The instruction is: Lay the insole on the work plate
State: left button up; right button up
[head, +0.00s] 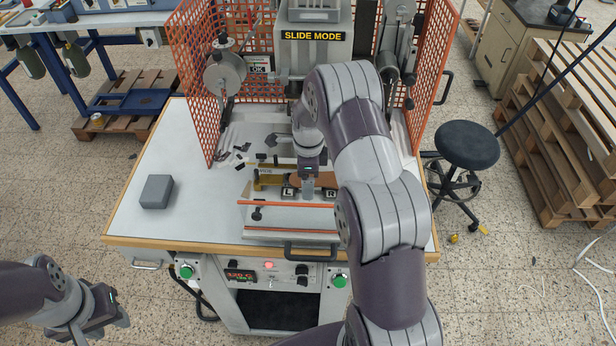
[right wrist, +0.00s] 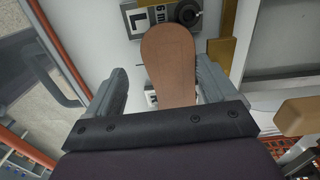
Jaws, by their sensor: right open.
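The brown insole (right wrist: 171,55) lies at the work plate by the white L block (right wrist: 137,18) in the right wrist view. Its wide rounded end is at the top and its near end is hidden by my gripper. A small part of the insole (head: 323,180) shows in the head view between the L and R blocks. My right gripper (right wrist: 160,72) is open, with one finger on each side of the insole and gaps visible. My left gripper (head: 103,312) is open and empty, low at the left, off the table. The work plate (head: 290,217) is partly hidden by my right arm.
The press (head: 313,50) stands behind the plate, between orange mesh guards (head: 191,70). A grey box (head: 157,191) sits on the left of the table, where the white top is mostly clear. A round stool (head: 467,145) stands at the right.

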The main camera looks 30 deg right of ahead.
notch_tip(320, 180, up, 13)
jog(key=p, duration=0.1)
jog(key=shift+f, duration=0.15)
